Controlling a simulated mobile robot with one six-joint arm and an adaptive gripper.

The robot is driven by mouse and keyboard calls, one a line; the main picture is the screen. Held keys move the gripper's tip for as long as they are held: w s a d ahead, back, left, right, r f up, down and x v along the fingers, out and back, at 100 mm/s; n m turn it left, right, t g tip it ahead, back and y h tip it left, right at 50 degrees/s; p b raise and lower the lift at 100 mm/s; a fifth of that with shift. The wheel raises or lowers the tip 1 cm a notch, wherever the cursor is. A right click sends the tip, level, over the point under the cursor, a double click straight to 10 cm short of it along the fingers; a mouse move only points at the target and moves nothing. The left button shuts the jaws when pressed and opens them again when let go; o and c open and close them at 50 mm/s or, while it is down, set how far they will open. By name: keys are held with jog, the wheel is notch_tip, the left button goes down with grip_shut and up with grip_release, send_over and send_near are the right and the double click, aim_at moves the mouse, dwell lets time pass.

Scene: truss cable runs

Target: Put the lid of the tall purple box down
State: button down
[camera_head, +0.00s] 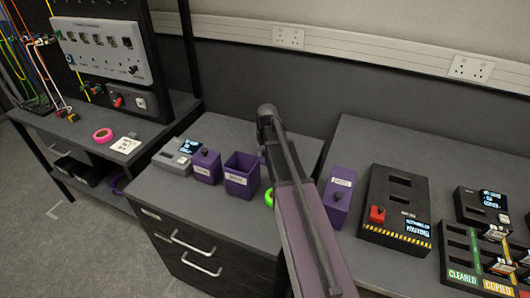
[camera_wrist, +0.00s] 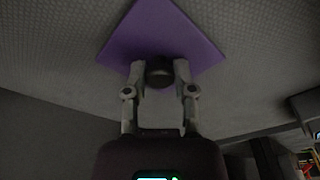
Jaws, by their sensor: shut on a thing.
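My gripper (camera_wrist: 160,78) is shut on the dark round knob (camera_wrist: 160,68) of a purple lid (camera_wrist: 150,28) in the wrist view. The lid is a flat square plate held in front of the fingertips, against a grey textured surface; whether it touches that surface I cannot tell. In the head view my arm hides the gripper and the lid. An open purple box (camera_head: 242,176) with a white label stands on the grey desk just left of my arm, with no lid on it.
A lidded purple box (camera_head: 207,167) with a dark knob stands left of the open one. A black panel (camera_head: 397,207) with a red block is further right.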

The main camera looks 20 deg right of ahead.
jog(key=shift+f, duration=0.2)
jog(key=shift+c, duration=2.2)
grip_release()
jog(key=shift+r, duration=0.2)
notch_tip(320, 180, up, 12)
jog(key=s+p, duration=0.1)
jog(key=p, duration=1.1)
jog(key=shift+s, duration=0.4)
jog(key=shift+s+f, duration=0.1)
